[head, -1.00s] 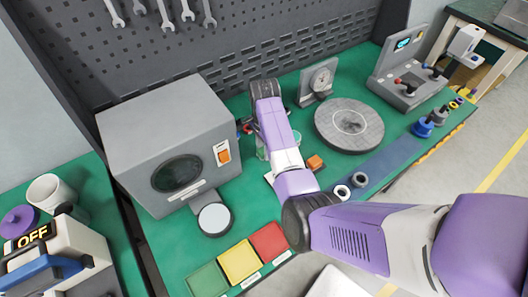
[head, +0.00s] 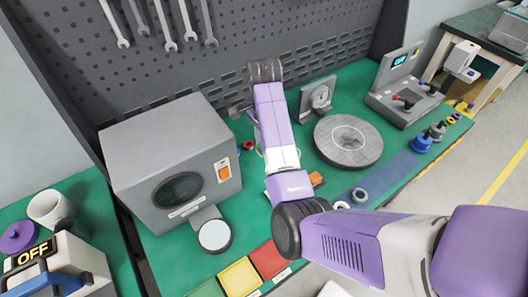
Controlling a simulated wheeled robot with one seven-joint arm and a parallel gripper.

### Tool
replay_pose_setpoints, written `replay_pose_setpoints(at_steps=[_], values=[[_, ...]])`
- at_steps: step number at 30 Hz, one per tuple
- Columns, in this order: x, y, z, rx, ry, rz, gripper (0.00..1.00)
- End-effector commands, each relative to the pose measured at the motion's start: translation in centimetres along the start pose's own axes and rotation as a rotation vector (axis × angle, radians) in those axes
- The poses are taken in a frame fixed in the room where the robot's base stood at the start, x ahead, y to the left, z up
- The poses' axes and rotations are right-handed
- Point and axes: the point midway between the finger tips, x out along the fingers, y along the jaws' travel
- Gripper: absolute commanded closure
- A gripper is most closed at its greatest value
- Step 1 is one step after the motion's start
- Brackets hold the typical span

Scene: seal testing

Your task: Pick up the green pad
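The green pad (head: 207,289) is a flat square at the bottom edge of the head view, partly cut off by the frame. It lies on the green bench, left of a yellow square (head: 240,277) and a red square (head: 270,259) in the same row. My arm reaches across the bench, with its far end near the pegboard, well beyond the pad. My gripper is mostly hidden behind the arm; a small grey part left of the wrist may belong to it. Its fingers cannot be made out.
A grey box machine (head: 170,160) with an orange switch stands behind the pads, with a round light disc (head: 215,235) before it. A round grey plate (head: 348,140), a dial gauge (head: 317,98) and small rings (head: 359,196) are on the right. An orange block (head: 316,179) sits beside my arm.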

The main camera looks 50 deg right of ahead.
Motion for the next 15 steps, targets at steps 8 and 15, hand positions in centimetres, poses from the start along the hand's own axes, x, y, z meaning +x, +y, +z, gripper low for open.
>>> replay_pose_setpoints(at_steps=[8, 15], values=[[-5.5, -0.3, 0.2, 0.0, -0.002, -0.008, 1.0], [-7.8, -0.4, 0.1, 0.001, 0.001, -0.01, 1.0]])
